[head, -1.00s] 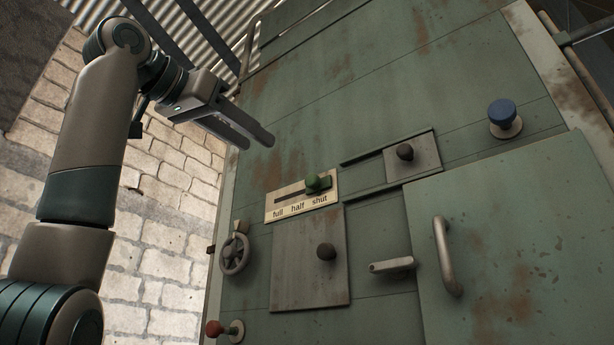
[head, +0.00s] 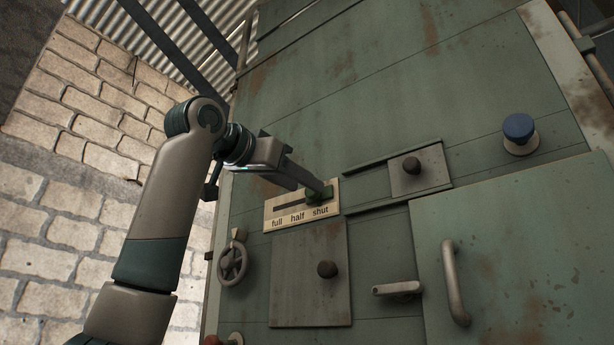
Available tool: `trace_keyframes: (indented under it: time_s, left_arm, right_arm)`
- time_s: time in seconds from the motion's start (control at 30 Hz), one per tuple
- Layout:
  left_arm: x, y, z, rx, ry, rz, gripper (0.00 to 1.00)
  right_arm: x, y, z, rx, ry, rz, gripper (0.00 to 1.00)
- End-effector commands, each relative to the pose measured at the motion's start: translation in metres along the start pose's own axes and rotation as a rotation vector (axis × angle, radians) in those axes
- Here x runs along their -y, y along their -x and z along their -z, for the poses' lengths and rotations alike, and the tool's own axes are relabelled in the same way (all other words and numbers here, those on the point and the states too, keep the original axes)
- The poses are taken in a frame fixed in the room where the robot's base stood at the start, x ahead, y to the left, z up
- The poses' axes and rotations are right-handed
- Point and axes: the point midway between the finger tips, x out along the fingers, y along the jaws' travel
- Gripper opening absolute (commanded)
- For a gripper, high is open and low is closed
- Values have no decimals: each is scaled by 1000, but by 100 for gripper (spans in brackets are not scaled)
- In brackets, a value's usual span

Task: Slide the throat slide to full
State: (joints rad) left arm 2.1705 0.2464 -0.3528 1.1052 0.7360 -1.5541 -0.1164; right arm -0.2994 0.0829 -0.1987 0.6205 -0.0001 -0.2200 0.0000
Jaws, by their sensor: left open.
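The throat slide's cream label plate (head: 290,216) is on the green cabinet front, marked full, half and shut from left to right. Its green knob (head: 318,196) stands at the right end of the slot, above the word shut. My left gripper (head: 322,187) reaches in from the left with its fingertips at the knob. Its fingers are open and cover part of the knob. I cannot tell whether they touch it. My right gripper is not in view.
A handwheel (head: 233,264) is at lower left, a small sliding plate (head: 425,180) at right. A lever handle (head: 397,288), a door handle (head: 455,285) and a blue button (head: 518,128) are further right.

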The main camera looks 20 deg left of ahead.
Motion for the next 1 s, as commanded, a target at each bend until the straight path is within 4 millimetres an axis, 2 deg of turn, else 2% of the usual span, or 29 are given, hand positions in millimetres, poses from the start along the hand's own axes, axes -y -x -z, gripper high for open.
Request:
trace_keyframes:
  time_s: [0.03,0.23,0.6,0.63,0.67,0.8,1.0]
  left_arm:
    - [1,-8,3,3,0,-1,44]
    - [0,-26,1,1,-1,0,44]
    - [0,-29,0,0,-1,0,44]
    - [0,-29,0,0,-1,0,42]
    - [0,-29,0,0,-1,0,34]
    - [0,-29,0,0,-1,0,1]
    - [1,-27,-1,0,0,1,0]
  right_arm:
    - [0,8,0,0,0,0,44]
    - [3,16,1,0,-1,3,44]
    - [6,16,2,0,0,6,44]
    - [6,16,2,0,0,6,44]
    - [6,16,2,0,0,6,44]
    - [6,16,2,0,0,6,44]
    - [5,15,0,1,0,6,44]
